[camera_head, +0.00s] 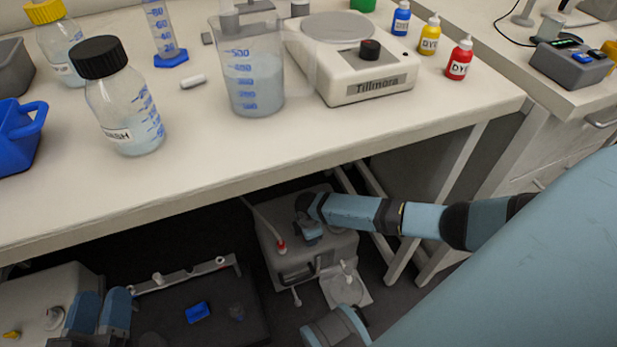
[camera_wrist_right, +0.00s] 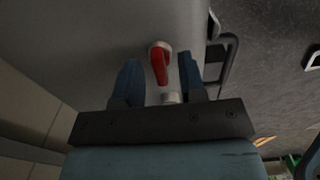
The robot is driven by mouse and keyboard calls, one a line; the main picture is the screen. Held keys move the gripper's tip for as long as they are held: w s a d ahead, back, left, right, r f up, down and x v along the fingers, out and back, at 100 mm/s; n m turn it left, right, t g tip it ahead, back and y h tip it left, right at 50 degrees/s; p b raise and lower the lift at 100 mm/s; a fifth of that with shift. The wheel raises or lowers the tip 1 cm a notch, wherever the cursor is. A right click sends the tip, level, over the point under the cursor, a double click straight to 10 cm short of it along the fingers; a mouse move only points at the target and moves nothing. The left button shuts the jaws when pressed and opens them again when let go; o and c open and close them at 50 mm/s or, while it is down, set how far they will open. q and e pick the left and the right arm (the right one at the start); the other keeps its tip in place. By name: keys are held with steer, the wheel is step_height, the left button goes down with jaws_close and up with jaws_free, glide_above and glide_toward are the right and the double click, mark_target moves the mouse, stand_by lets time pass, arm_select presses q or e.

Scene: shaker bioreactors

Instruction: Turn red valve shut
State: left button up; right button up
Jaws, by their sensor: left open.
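The red valve (camera_head: 281,246) is a small red handle on a pale grey box (camera_head: 342,250) on the floor under the bench. In the right wrist view the red valve (camera_wrist_right: 160,65) lies between the blue fingertips of my right gripper (camera_wrist_right: 158,78), with a gap on each side. That gripper is open and does not appear to touch the handle. In the head view my right arm reaches in from the right, and its gripper (camera_head: 309,230) is close beside the valve, small and partly hidden. My left gripper (camera_head: 101,308) is at the lower left, open and seemingly empty.
The white bench top (camera_head: 200,165) overhangs the box, with bottles, a beaker (camera_head: 253,85) and a scale (camera_head: 350,65) on it. A dark platform (camera_head: 205,310) with a pale bar stands left of the box. Bench legs stand to the right.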

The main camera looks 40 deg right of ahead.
jaws_close()
